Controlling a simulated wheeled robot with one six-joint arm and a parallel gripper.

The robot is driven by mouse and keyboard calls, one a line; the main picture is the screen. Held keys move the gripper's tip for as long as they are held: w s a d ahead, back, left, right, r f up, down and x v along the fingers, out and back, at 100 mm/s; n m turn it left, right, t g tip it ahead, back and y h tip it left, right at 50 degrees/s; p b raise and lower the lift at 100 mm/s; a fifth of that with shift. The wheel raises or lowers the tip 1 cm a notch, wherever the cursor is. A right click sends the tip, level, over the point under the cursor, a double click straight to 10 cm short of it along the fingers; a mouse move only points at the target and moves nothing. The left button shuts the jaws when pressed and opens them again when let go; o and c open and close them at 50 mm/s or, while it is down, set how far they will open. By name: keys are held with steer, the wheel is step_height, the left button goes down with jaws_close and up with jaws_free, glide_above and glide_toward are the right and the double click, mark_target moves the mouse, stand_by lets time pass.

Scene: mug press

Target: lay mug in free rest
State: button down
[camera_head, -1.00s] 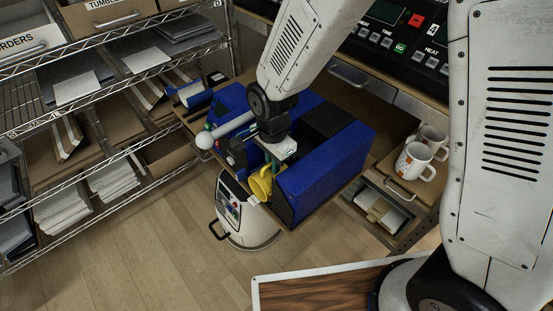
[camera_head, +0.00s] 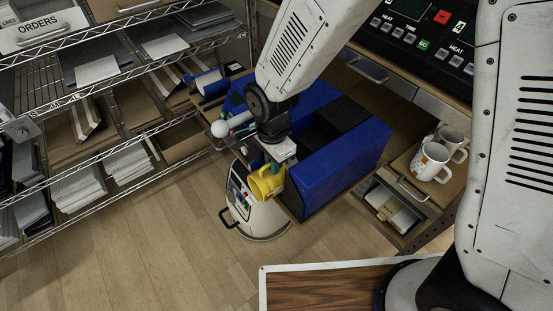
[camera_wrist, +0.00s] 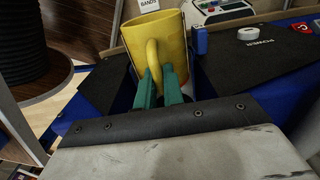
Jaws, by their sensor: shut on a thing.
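A yellow mug (camera_head: 266,184) hangs from my gripper (camera_head: 274,164) at the near end of a blue machine (camera_head: 335,168) with black pads. In the wrist view the mug (camera_wrist: 168,42) shows its handle towards me, and the teal fingers of my gripper (camera_wrist: 162,88) are shut on that handle. The mug looks off the machine, its opening towards the top of the wrist view. The blue machine has a dark gap between its blue sides; my wrist hides part of it. I cannot tell which place is the free rest.
Two white mugs (camera_head: 431,163) with orange marks stand on a board at the right. Wire shelves (camera_head: 100,75) fill the left. A white round device (camera_head: 255,215) stands below the mug. A wood-topped panel (camera_head: 325,288) is at the front.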

steer(key=s+a, duration=0.3)
steer(key=a, duration=0.2)
steer(key=shift+s+a, duration=0.2)
steer(key=shift+s, duration=0.15)
stand_by(0.7)
steer(key=shift+r, duration=2.55)
steer(key=shift+s, duration=0.1)
